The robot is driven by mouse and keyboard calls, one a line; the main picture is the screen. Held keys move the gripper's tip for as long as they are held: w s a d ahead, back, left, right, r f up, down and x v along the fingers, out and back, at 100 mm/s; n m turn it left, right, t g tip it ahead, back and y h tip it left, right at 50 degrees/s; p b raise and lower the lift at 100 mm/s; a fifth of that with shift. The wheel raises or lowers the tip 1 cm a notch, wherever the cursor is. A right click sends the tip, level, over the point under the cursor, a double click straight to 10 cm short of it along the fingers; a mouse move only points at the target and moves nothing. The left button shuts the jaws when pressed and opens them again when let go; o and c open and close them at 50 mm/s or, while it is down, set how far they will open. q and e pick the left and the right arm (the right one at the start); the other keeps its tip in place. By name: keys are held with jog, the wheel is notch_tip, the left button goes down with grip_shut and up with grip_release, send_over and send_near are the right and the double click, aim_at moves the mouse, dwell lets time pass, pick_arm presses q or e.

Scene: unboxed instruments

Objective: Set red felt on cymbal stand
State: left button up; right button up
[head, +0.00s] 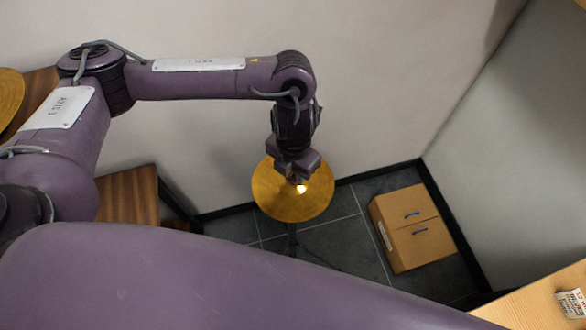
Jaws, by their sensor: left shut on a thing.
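A round golden cymbal (268,195) sits on a dark stand (292,240) on the floor, near the middle of the head view. My left gripper (298,181) points down over the middle of the cymbal. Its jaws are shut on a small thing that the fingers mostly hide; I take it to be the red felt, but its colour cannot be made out. A bright glint shows at the fingertips. The top of the stand is hidden behind the gripper, so I cannot tell whether the held thing touches it. My right gripper is not in view.
A wooden table (130,195) is at the left, with another golden disc (9,95) at the edge. A light wooden surface (520,308) with a label (571,303) is at lower right. Walls close the corner.

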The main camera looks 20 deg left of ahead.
pick_arm(q)
jog(key=shift+f, duration=0.1)
jog(key=o, duration=1)
jog(key=shift+r, duration=3.9)
